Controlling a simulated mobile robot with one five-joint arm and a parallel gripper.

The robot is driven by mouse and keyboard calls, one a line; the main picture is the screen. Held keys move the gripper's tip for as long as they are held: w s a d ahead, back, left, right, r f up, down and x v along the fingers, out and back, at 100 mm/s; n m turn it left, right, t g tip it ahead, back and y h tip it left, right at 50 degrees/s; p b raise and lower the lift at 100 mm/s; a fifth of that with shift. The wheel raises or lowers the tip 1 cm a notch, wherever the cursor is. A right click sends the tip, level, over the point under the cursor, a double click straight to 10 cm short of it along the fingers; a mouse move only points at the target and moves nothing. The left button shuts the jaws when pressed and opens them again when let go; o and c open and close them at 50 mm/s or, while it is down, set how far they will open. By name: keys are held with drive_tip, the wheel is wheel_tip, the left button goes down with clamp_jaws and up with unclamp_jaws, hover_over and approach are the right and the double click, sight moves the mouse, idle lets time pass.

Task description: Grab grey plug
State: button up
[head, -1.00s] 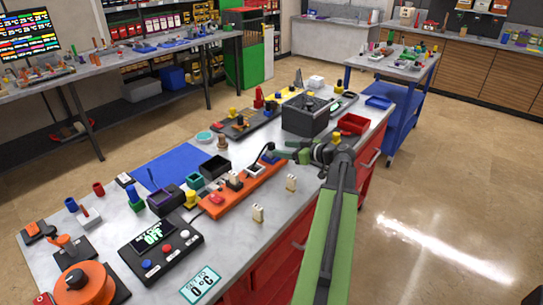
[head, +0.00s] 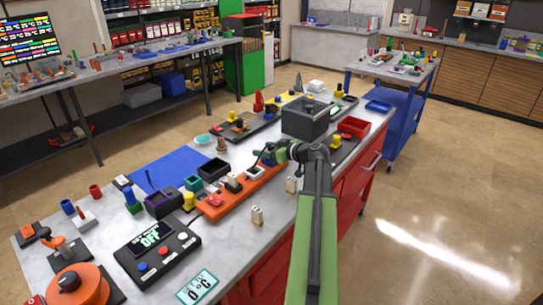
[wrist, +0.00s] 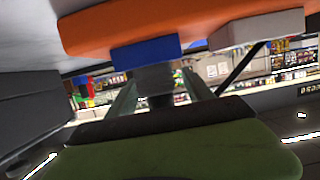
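The grey plug (wrist: 153,78) shows in the wrist view as a small grey block against a blue piece (wrist: 147,52) on the orange power strip (wrist: 100,25). My gripper (wrist: 158,78) has its two green fingers apart, their tips on either side of the grey block. The left tip looks very close to it; contact is not clear. In the head view my gripper (head: 267,154) is at the far right end of the orange strip (head: 238,193), and its fingers and wrist hide the grey plug there.
A white plug (wrist: 258,28) with a black cable sits beside the blue piece. A dark grey box (head: 304,122) and a red tray (head: 353,127) stand beyond my gripper. Small cream blocks (head: 257,215) stand on the table before the strip. Right of the table is open floor.

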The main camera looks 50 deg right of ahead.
clamp_jaws()
drive_tip(key=shift+r, duration=0.1)
drive_tip(key=s+d+r+p, duration=0.4)
drive_tip(key=s+r+p, duration=0.6)
drive_tip(key=p, duration=0.1)
drive_tip(key=shift+s+d+r, duration=0.25)
drive_tip(key=shift+s+r, duration=0.15)
